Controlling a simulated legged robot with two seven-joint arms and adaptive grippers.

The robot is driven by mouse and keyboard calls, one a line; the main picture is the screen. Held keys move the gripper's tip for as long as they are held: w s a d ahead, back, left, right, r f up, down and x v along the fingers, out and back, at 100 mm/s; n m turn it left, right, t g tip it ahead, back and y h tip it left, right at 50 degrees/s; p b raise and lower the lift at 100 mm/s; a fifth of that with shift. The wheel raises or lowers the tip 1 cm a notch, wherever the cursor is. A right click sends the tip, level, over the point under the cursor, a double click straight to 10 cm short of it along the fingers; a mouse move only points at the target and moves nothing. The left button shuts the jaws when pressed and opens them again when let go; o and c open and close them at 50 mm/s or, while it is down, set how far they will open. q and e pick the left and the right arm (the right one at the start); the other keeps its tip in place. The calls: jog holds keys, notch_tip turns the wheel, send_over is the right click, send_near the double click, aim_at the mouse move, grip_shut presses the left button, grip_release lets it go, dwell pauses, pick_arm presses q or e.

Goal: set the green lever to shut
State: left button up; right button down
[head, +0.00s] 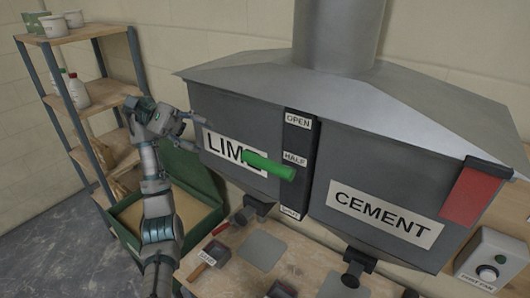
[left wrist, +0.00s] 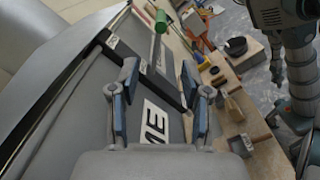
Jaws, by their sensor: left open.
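The green lever (head: 268,167) sticks out at the front of the grey hopper, across the right end of the LIME label (head: 224,146). Its right end is just below the HALF mark (head: 294,158) on the dark strip, between OPEN (head: 298,120) above and SHUT (head: 290,212) below. My left gripper (head: 185,124) is open and empty, left of the lever and apart from it. In the left wrist view its open fingers (left wrist: 160,78) are in front of the hopper face, and the green lever (left wrist: 160,21) shows beyond them.
The CEMENT bin (head: 386,216) with a red panel (head: 470,196) is at right. A wooden bench (head: 235,280) with tools stands below. A shelf (head: 78,36) with tubs and bottles and a green crate (head: 205,190) are at left. A DUST FAN box (head: 492,262) is at far right.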

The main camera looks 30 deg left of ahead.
aim_at(264, 163)
pick_arm(q)
jog(key=d, duration=0.5)
jog(key=s+d+p, duration=0.1)
jog(key=d, duration=0.5)
jog(key=s+d, duration=0.1)
jog(key=d, duration=0.4)
jog(key=shift+d+r, duration=0.25)
jog(key=shift+d, duration=0.05)
jog(key=shift+w+d+f, duration=0.1)
jog(key=shift+w+d, duration=0.05)
jog(key=shift+d, duration=0.65)
grip_shut()
